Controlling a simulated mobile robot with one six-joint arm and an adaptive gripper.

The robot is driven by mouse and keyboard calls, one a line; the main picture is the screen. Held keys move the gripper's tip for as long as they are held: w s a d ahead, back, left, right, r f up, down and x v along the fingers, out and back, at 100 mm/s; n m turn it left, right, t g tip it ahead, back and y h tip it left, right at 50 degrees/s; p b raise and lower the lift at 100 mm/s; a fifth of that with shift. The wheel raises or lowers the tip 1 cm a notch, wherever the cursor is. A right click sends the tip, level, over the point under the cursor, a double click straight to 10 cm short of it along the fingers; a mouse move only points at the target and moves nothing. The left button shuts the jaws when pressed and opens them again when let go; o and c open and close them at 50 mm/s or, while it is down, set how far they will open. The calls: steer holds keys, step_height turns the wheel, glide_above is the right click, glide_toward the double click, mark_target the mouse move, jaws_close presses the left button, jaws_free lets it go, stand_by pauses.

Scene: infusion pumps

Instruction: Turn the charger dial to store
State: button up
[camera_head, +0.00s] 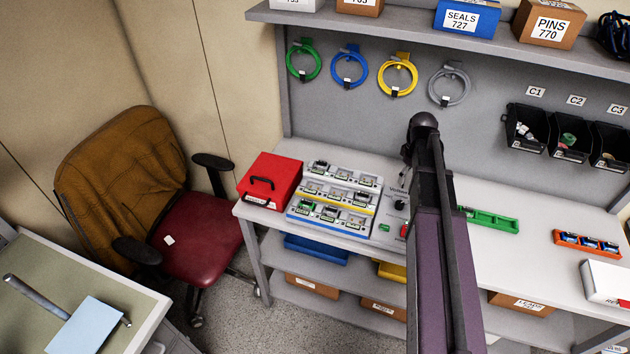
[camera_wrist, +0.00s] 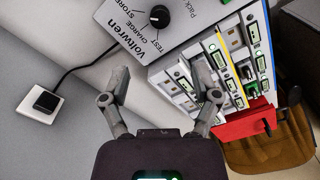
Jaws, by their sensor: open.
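The charger is a light grey box marked Voltwren (camera_wrist: 180,38), at the top of the wrist view. Its round black dial (camera_wrist: 159,16) has a small pale mark; the words STORE, CHARGE and TEST are printed beside it. I cannot tell surely which word the mark points at. The gripper is hidden in the head view.
A rack of several battery slots (camera_head: 335,197) stands left of the charger, with a red case (camera_head: 269,181) beyond it. A white socket plate (camera_wrist: 40,101) with a black plug and cable shows in the wrist view. A green tray (camera_head: 490,220) lies right of my arm.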

steer(key=s+a+f+m+b, duration=0.4)
steer(key=s+a, duration=0.2)
steer(key=s, duration=0.2)
steer(key=s+a+f+m+b, duration=0.3)
steer(key=s+a+b, duration=0.1)
steer(key=s+a, duration=0.4)
steer(key=w+a+r+m+p, duration=0.3)
steer(key=w+a, duration=1.2)
steer(key=shift+w+m, duration=0.4)
stand_by(0.4)
stand_by(0.4)
steer(key=s+d+f+n+b, duration=0.2)
steer(key=s+d+f+n, duration=0.1)
steer(key=s+d, duration=1.3)
steer(key=shift+s+d+f+n+b, duration=0.2)
steer(key=shift+n+b, duration=0.1)
steer(key=shift+b, duration=0.1)
steer(key=shift+a, duration=0.1)
stand_by(0.4)
